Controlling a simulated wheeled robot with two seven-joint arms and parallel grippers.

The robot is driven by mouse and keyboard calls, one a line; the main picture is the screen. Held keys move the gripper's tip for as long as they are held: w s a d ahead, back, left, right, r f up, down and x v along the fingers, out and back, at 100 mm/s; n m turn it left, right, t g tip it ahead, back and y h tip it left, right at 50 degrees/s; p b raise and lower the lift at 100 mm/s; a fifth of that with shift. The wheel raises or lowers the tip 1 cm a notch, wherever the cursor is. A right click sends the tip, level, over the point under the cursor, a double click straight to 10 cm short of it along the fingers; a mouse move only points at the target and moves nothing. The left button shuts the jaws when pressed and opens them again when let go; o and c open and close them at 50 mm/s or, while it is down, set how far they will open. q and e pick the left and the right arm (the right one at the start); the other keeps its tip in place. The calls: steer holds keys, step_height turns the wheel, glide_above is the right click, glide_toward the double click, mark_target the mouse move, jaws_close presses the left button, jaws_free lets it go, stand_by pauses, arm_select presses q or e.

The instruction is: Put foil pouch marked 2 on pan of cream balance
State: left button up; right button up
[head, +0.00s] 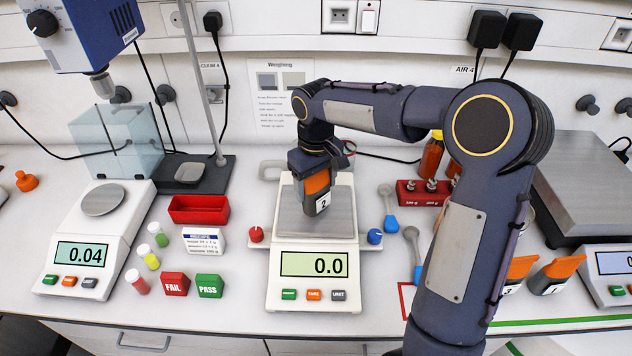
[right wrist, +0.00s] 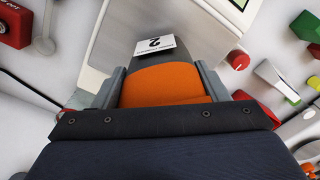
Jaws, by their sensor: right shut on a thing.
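The foil pouch marked 2 (head: 317,184) is orange and dark grey with a white number label. My right gripper (head: 309,178) points down and is shut on it, with a finger on each side in the right wrist view (right wrist: 160,90). The pouch is in front of the grey square pan (head: 342,218) of the cream balance (head: 275,262) as seen from the head. The balance display reads 0.0. I cannot tell whether the pouch touches the pan. My left gripper is not in view.
Another balance (head: 62,235) reading 0.04 stands left. A red tray (head: 198,209), FAIL block (head: 175,284) and PASS block (head: 210,286) lie between. Red (head: 256,234) and blue (head: 375,237) knobs flank the cream balance. Orange pouches (head: 555,275) stand at right, near a large grey scale (head: 590,180).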

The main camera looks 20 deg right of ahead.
mark_target(319, 181)
steer(key=o, duration=1.1)
steer(key=shift+o, duration=0.2)
step_height(319, 181, up, 11)
steer(key=shift+r, duration=0.6)
steer(key=s+f+m+t+y, duration=0.2)
steer(key=s+t, duration=0.1)
steer(key=s, duration=1.3)
steer(key=s+a+f+m+t+y, duration=0.1)
steer(key=s+a+f+m+t, duration=0.1)
steer(key=s+f, duration=0.5)
steer(key=shift+s+a+f+t+y, duration=0.15)
steer(key=shift+s+a+t+y, duration=0.25)
steer(key=shift+s, duration=0.75)
